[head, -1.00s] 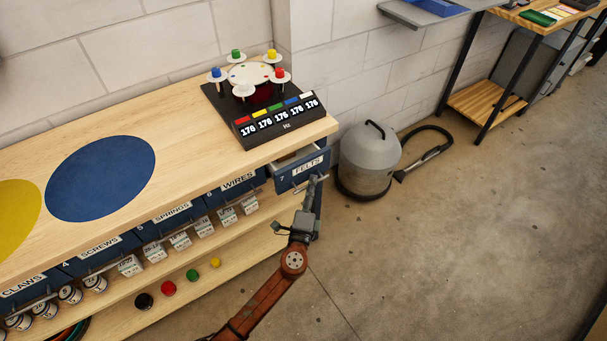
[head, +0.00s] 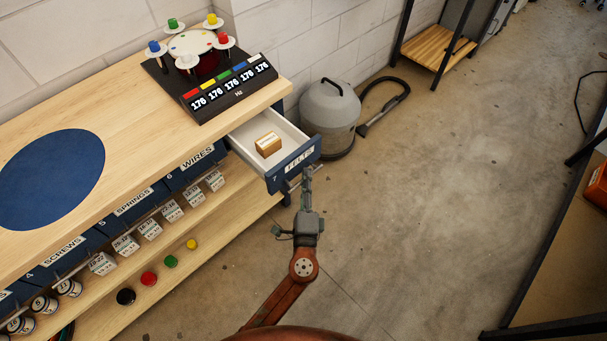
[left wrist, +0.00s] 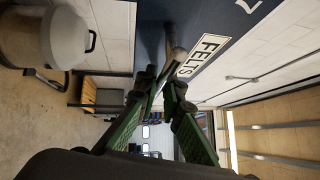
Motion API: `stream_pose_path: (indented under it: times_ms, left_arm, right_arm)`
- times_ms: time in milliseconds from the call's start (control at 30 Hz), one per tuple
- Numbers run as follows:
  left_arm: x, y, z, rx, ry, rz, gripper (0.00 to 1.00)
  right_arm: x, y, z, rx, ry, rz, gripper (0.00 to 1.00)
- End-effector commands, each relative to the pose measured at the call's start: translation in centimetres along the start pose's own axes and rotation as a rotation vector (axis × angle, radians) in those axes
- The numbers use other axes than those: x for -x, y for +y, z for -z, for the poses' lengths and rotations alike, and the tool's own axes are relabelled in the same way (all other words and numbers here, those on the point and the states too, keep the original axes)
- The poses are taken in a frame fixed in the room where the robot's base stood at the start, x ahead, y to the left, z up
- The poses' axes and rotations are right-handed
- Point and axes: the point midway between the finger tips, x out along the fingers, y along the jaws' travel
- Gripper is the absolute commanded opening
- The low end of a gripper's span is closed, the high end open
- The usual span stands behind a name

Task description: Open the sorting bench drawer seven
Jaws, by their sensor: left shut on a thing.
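Drawer seven (head: 295,166), with a blue front and a FELTS label, stands well out of the right end of the bench. Its white inside shows, with a small brown box (head: 268,144) in it. My left gripper (head: 307,174) is at the drawer's front and shut on its handle. In the left wrist view the fingers (left wrist: 169,75) close around the handle bar (left wrist: 174,56), beside the FELTS label (left wrist: 204,54). My right gripper is not in view.
A grey vacuum cleaner (head: 330,110) stands on the floor just behind the open drawer. On the bench top (head: 130,100) is a black device (head: 215,90) with coloured knobs. Other blue drawers line the bench to the left.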

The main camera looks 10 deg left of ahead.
Motion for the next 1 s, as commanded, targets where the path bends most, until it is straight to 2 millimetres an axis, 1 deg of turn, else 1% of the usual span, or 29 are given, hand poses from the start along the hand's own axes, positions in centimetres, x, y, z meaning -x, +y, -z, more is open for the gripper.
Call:
stream_pose_path:
  times_ms: [200,233,400,500,667,800,867,967,1000]
  left_arm:
    - [0.0,0.1,0.0,-0.001,0.0,-0.002,0.0]
    - [0.0,0.1,0.0,-0.001,0.0,-0.002,0.08]
    - [0.0,0.1,0.0,-0.001,0.0,-0.002,0.2]
    - [0.0,0.1,0.0,-0.001,0.0,-0.001,0.25]
    - [0.0,0.1,0.0,-0.001,0.0,-0.001,0.25]
    - [0.3,0.1,0.0,-0.001,0.0,-0.001,0.25]
    - [0.7,0.1,-0.1,-0.001,0.0,-0.001,0.25]
    - [2.2,0.1,-0.1,-0.001,0.0,-0.002,0.25]
    - [3.0,0.2,-0.1,-0.001,-0.001,-0.003,0.25]
  right_arm:
    - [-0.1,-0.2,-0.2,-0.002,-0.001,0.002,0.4]
    - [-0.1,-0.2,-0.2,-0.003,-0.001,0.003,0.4]
    - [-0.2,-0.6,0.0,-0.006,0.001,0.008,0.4]
    - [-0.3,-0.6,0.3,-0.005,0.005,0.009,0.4]
    - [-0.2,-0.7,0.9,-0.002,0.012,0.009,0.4]
    - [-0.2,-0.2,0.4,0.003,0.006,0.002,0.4]
    - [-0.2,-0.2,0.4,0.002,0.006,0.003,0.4]
    - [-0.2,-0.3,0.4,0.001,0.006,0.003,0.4]
    - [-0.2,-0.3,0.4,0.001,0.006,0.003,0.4]
